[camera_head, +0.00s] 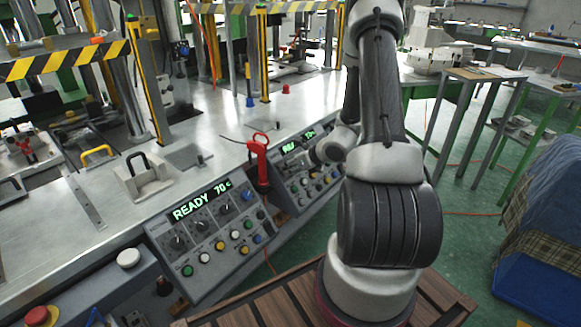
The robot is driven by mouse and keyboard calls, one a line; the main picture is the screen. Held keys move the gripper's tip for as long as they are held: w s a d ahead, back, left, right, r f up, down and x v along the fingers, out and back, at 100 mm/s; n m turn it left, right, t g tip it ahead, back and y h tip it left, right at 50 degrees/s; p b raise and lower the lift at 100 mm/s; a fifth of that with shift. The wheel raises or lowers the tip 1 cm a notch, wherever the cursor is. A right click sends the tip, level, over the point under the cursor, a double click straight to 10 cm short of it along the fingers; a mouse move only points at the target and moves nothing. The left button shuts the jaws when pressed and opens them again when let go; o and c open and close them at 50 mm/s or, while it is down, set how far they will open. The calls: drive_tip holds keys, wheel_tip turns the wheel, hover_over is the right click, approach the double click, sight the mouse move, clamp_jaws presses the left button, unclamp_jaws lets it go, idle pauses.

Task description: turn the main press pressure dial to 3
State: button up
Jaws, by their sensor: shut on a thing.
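Two sloped control panels with dials and coloured buttons line the front edge of the steel bench. The near panel (193,253) has a green display (201,200) reading "READY 70" and a row of dark dials (202,225) below it. The far panel (291,196) is partly covered by my arm. Its green display (291,147) is only partly readable. My gripper (308,167) is at this far panel's dial row, shut on a dial there. The held dial and its pointer are hidden by my gripper, so its setting cannot be read.
A red-handled tool (260,160) stands between the two panels, left of my gripper. A white button (128,258) and a red stop button (40,316) are at lower left. A blue crate (535,290) stands at right. Green floor is free between.

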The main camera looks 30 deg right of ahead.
drive_tip(key=n, duration=0.5)
drive_tip(key=shift+s, duration=0.1)
idle(0.4)
drive_tip(key=o, duration=1)
drive_tip(key=v, duration=1.2)
